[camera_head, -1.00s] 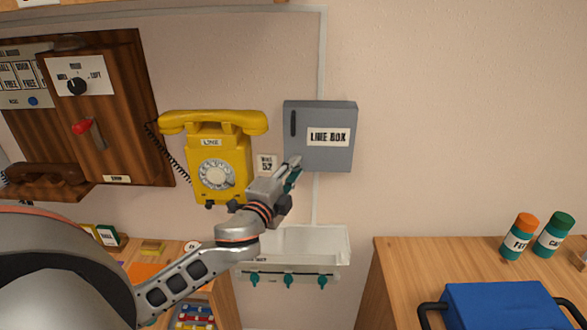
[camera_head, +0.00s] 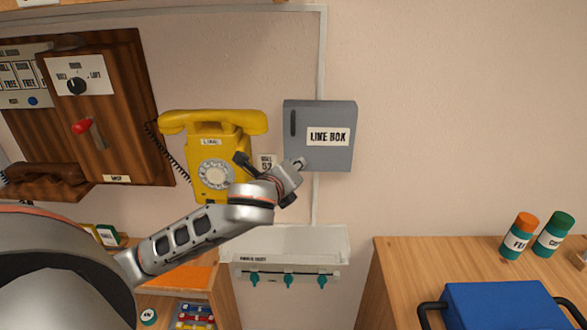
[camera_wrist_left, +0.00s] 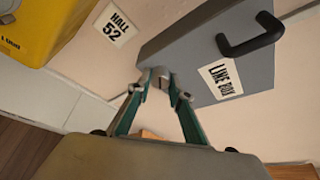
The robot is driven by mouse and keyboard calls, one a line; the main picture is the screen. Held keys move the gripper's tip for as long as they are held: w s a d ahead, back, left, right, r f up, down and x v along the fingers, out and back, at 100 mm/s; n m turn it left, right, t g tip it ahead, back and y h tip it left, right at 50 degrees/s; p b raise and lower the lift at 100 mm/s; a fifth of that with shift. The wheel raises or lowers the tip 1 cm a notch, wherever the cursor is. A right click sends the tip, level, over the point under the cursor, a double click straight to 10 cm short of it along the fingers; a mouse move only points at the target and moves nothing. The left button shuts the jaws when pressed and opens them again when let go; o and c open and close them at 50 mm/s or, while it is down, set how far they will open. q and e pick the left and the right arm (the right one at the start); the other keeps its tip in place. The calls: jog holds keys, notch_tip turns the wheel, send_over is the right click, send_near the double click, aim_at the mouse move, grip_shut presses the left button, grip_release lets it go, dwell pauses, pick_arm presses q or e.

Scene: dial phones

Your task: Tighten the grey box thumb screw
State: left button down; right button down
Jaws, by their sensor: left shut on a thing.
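The grey box (camera_head: 320,155), labelled LINE BOX, is on the wall right of the yellow phone, with its door closed. It fills the upper right of the left wrist view (camera_wrist_left: 200,50). My left gripper (camera_head: 298,164) is at the box's lower left corner. In the left wrist view its teal fingers (camera_wrist_left: 156,80) come together at that corner, shut on the thumb screw there. The screw is almost wholly hidden between the fingertips, so its turn cannot be told. My right gripper is not in view.
The yellow phone (camera_head: 224,150) hangs close to the left of my gripper. A white tray with teal hooks (camera_head: 290,245) is below. A blue case (camera_head: 505,305) stands on the right-hand cabinet. The wall right of the box is clear.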

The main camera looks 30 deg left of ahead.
pick_arm(q)
jog(key=m+g+y, duration=0.1)
jog(key=m+y, duration=0.1)
jog(key=m, duration=0.1)
jog(key=m+g+y, duration=0.2)
jog(key=m, duration=0.2)
jog(key=shift+w+d+r, duration=0.1)
dwell(0.4)
jog(key=shift+m, duration=0.3)
jog(key=c, duration=1.8)
grip_release()
jog(key=v, duration=1.2)
jog(key=shift+d, duration=0.15)
